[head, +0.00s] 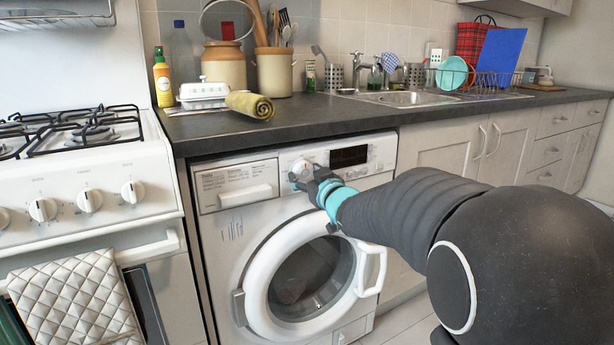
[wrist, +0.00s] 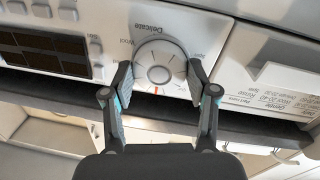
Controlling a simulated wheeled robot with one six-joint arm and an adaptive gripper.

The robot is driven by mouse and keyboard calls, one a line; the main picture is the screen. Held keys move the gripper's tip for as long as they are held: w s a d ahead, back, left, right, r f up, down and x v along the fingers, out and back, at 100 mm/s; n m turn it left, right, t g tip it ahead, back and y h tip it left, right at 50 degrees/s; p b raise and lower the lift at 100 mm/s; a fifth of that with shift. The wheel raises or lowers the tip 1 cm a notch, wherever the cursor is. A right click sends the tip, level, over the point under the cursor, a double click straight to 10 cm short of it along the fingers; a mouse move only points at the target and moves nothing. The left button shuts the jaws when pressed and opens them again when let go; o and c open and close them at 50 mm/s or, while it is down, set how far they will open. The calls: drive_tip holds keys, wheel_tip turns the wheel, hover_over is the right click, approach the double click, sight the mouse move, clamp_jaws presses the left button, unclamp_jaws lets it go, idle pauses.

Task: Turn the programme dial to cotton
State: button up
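The programme dial (wrist: 160,64) is a round pale knob on the washer's white control panel. In the wrist view it sits between my two fingertips, with a red mark at its lower edge. Printed words, among them "Delicate" and what looks like "Wool", surround it; I cannot make out "cotton". My gripper (wrist: 160,76) is open, one finger on each side of the dial, very close to its rim. I see no clear contact. In the head view my gripper (head: 320,183) is at the panel, partly covering the dial (head: 301,170).
The washer (head: 222,240) stands under the dark counter (head: 330,112), its round door (head: 262,300) below my arm. A drawer (head: 236,184) is left of the dial and a dark display (head: 348,156) right of it. The stove (head: 85,185) is further left.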

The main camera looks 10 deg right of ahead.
drive_tip(key=c, duration=0.4)
drive_tip(key=shift+r+p, duration=0.1)
drive_tip(key=shift+p, duration=0.25)
drive_tip(key=m+p, duration=0.3)
drive_tip(key=shift+r+m+p, duration=0.15)
drive_tip(key=shift+m+p, duration=0.15)
drive_tip(key=shift+p, duration=0.05)
drive_tip(key=shift+m+g+p, duration=0.4)
drive_tip(key=shift+m+p, duration=1.25)
drive_tip(key=shift+m, duration=0.25)
drive_tip(key=o, duration=1.2)
